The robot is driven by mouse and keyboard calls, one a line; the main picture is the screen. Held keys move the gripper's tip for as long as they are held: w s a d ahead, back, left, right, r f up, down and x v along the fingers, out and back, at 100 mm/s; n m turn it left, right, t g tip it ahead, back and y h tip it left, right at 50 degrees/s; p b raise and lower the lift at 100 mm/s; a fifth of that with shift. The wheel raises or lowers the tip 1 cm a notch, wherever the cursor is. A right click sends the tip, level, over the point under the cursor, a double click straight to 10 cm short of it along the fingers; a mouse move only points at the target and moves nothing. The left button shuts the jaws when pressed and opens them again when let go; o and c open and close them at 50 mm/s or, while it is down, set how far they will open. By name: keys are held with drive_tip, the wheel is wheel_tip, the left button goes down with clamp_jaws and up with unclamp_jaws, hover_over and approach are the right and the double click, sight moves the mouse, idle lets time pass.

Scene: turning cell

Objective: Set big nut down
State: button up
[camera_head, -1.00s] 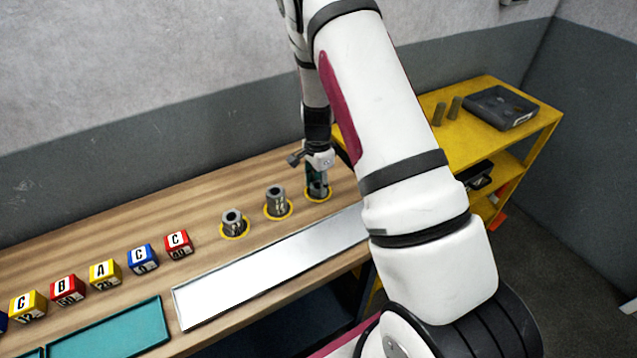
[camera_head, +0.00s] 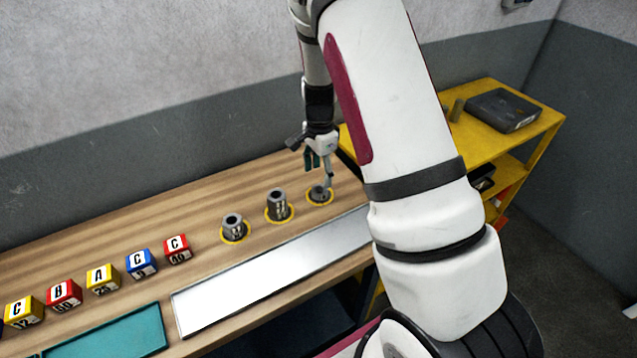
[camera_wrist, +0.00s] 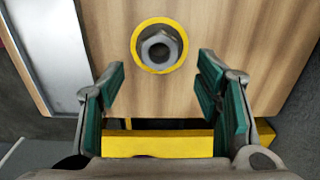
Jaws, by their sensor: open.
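The big nut (camera_head: 319,193) is a grey metal hex nut lying flat inside the rightmost yellow ring on the wooden bench. In the wrist view the nut (camera_wrist: 159,47) sits within the yellow ring (camera_wrist: 138,38), its hole facing up, with bare wood all around. My gripper (camera_head: 319,168) is just above and behind the nut, apart from it. In the wrist view my gripper (camera_wrist: 160,82) is open, its green-padded fingers wide apart with nothing between them.
Two taller grey metal parts (camera_head: 234,224) (camera_head: 277,203) stand in yellow rings to the left. A silver plate (camera_head: 270,270) lies along the front. Lettered cubes (camera_head: 103,279) and a teal tray (camera_head: 110,337) are further left.

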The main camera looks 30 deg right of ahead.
wheel_tip(320, 180, up, 6)
wheel_tip(320, 180, up, 9)
drive_tip(key=n+t, duration=0.1)
drive_tip(key=n, duration=0.2)
hover_over(319, 189)
drive_tip(key=s+a, duration=0.3)
drive_tip(key=a, duration=0.1)
drive_tip(key=s+a+r+n+t+y, duration=0.1)
drive_tip(key=s+a+r+n+t, duration=0.1)
drive_tip(key=s+a+r+n, duration=0.45)
drive_tip(key=s+a+r+n+t, duration=0.1)
drive_tip(key=s+r+n, duration=0.3)
drive_tip(key=s, duration=0.3)
drive_tip(key=s+a+r+n+t+h, duration=0.1)
drive_tip(key=s+r+n, duration=0.3)
drive_tip(key=s, duration=0.4)
drive_tip(key=shift+s+a+r+t+b, duration=0.25)
drive_tip(key=shift+a+t+b, duration=0.05)
drive_tip(key=shift+a, duration=0.05)
